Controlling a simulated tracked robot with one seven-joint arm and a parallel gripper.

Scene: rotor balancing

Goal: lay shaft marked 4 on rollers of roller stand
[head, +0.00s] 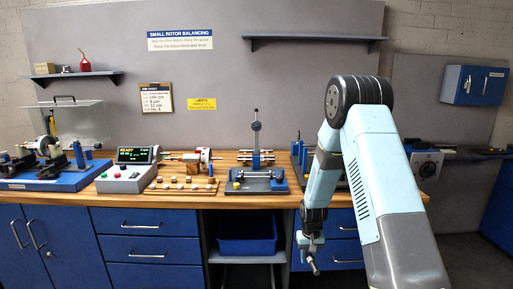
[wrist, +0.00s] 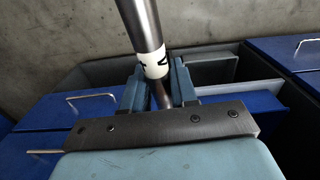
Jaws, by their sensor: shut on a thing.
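My gripper (head: 311,243) hangs in front of the bench's blue drawers, below the worktop. It is shut on a grey metal shaft (head: 315,264), which also shows in the wrist view (wrist: 141,20). There the shaft runs from between the fingers (wrist: 160,88) to the top edge. A white band (wrist: 151,64) on it carries a black mark, turned so that I cannot read the number. A stand with a grey plate and uprights (head: 257,182) is on the bench, left of my arm; I cannot tell whether it is the roller stand. My arm partly hides equipment behind it.
The wooden worktop (head: 228,198) carries a control box with a green display (head: 135,157), a board of small parts (head: 180,186) and a blue-based machine (head: 52,177). A blue bin (head: 247,239) sits in the open bay under the bench. A shelf (head: 315,39) is above.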

